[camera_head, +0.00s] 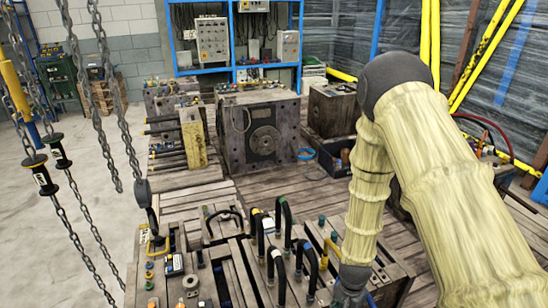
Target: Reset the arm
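My arm, in a pale yellow sleeve, comes in from the lower right, bends at a dark grey joint at the upper right and runs down to the bottom edge. My gripper (346,294) shows only as a small dark part at the bottom edge, beside the right end of a metal mould block (240,275) with black hoses. Its fingers are cut off or hidden, so I cannot tell whether it is open or holds anything.
Chains with a hook (143,192) hang at the left. A large mould (258,130) stands on the wooden plank deck (280,190), with other moulds beside it. A blue rack (235,70) stands behind. Yellow bars (490,55) lean at the right. Bare concrete floor (60,215) lies left.

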